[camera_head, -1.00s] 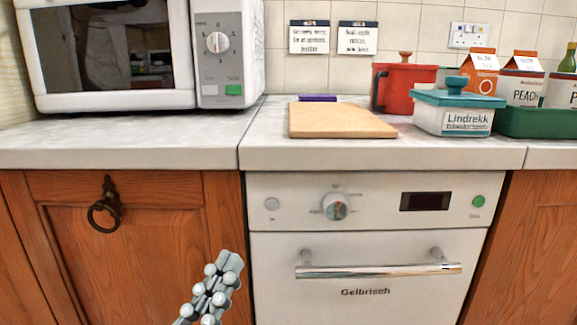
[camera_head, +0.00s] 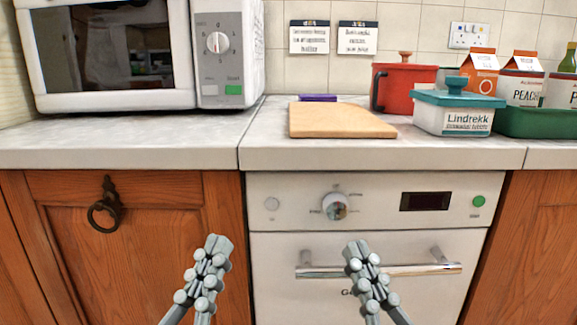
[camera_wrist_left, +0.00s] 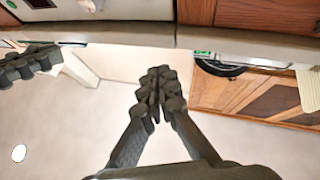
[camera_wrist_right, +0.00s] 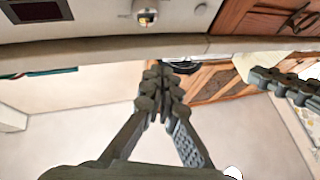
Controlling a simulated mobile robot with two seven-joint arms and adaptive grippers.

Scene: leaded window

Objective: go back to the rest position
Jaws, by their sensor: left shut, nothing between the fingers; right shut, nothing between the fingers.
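The right wrist view shows my right gripper's fingers (camera_wrist_right: 162,88) together as well. Both grippers appear clear of the furniture, below the countertop.
A white oven (camera_head: 290,205) with a bar handle (camera_head: 420,270) and wooden cabinets (camera_head: 150,250) stand ahead. The countertop (camera_head: 200,140) holds a microwave (camera_head: 180,95), cutting board (camera_head: 335,121), red pot (camera_head: 400,80), teal-lidded box (camera_head: 450,121) and green tray (camera_head: 530,123) with cartons.

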